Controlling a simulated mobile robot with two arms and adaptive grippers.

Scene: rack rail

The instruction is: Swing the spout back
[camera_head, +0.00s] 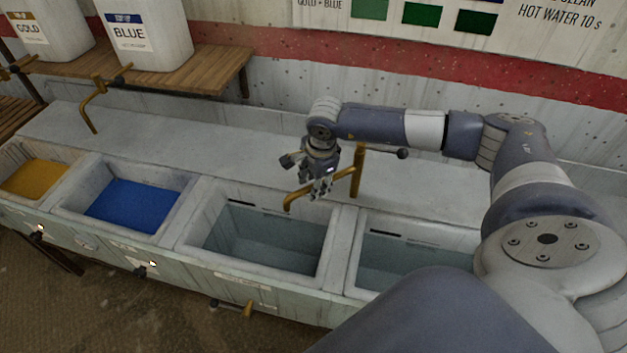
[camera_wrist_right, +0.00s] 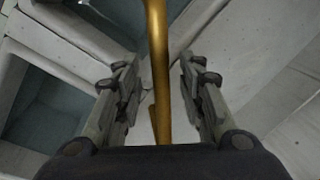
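The brass spout (camera_head: 357,172) rises from the ledge behind the basins. Its arm reaches left from the post and ends in a downturned tip over the back right part of the third basin (camera_head: 222,258). My right gripper (camera_head: 318,188) is at the spout's arm, between post and tip, and hides part of it. In the right wrist view the spout (camera_wrist_right: 158,60) runs between the two spread fingers of my right gripper (camera_wrist_right: 160,92), with a gap visible on both sides. My left gripper is out of view.
A fourth basin (camera_head: 420,247) lies right of the third, partly behind my right arm. Basins of blue (camera_head: 130,205) and gold (camera_head: 35,178) liquid are at left. Another brass spout (camera_head: 87,112) stands behind them. The BLUE container (camera_head: 150,35) sits on a wooden shelf (camera_head: 205,72).

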